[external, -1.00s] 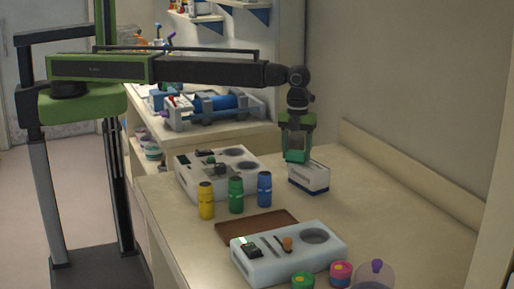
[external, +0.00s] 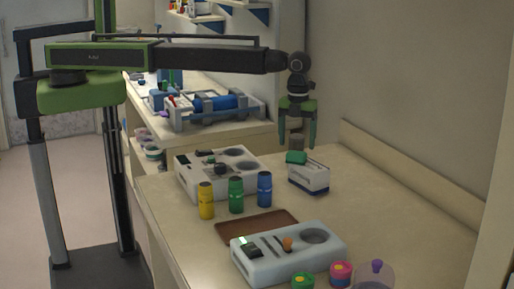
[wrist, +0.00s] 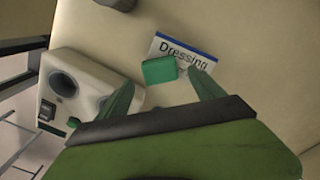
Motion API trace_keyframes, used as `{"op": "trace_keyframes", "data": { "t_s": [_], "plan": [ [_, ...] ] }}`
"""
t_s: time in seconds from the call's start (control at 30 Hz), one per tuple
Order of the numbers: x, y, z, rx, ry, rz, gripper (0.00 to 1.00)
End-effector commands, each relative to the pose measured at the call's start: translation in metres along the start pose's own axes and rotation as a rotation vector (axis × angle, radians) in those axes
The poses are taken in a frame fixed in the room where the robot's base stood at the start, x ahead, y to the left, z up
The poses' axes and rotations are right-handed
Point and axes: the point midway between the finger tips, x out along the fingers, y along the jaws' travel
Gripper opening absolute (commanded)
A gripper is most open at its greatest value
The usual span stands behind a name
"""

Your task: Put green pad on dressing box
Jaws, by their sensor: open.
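The green pad (external: 296,157) rests on the top of the white and blue dressing box (external: 312,180), toward its left end. In the wrist view the pad (wrist: 159,69) covers part of the box's lettered face (wrist: 183,48) and seems to overhang its edge. My gripper (external: 297,145) is open and empty, raised above the pad and apart from it. In the wrist view its two green fingers (wrist: 162,84) are spread on either side of the pad.
A white tray unit (external: 200,185) stands left of the box. Yellow (external: 206,200), green (external: 236,195) and blue (external: 264,189) bottles stand before it. A brown mat (external: 255,226) and another white unit (external: 290,262) lie nearer. The counter right of the box is clear.

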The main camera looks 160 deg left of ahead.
Motion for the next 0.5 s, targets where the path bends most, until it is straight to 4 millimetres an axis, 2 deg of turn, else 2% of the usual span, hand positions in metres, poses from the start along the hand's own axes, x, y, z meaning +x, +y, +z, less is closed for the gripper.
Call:
{"op": "trace_keyframes", "data": {
  "t_s": [0.03,0.2,0.33,0.5],
  "plan": [
    [-0.024,0.0,0.0,0.0,0.0,0.0,0.77],
    [-0.061,0.0,0.0,0.0,0.0,0.0,0.77],
    [-0.077,0.0,0.0,0.0,0.0,0.0,0.77],
    [-0.079,0.0,0.0,0.0,0.0,0.0,0.77]
  ]
}}
